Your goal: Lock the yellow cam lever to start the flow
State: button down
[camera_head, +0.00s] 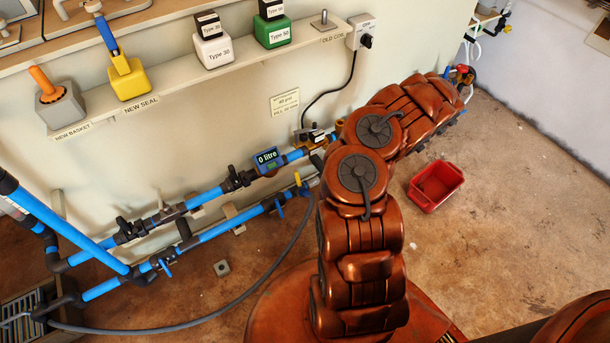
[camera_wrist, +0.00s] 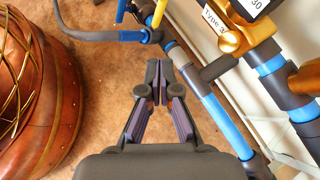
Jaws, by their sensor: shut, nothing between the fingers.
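The yellow cam lever (camera_wrist: 159,12) is at the top of the wrist view, upright in the picture beside a blue fitting where a grey hose joins the pipe. A small yellow piece, which looks like the same lever, shows at the hose end of the lower blue pipe in the head view (camera_head: 298,179). My gripper (camera_wrist: 157,82) is shut and empty over the floor, left of the blue pipe, with the lever beyond its fingertips and apart from them. In the head view my gripper is hidden behind my arm.
Blue pipes (camera_head: 215,194) with black valves run low along the wall. The grey hose (camera_wrist: 95,36) loops across the floor. A brass fitting (camera_wrist: 234,40) is close on the right. A red bin (camera_head: 436,187) stands on open floor. A shelf (camera_head: 170,88) holds colored blocks.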

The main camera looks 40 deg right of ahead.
jog(key=b, duration=0.5)
send_near(298, 179)
notch_tip(298, 179, down, 4)
jog(key=w+a, duration=0.2)
jog(key=w, duration=0.1)
jog(key=shift+w+a+f, duration=0.1)
jog(key=shift+w+a, duration=0.2)
jog(key=shift+a, duration=0.3)
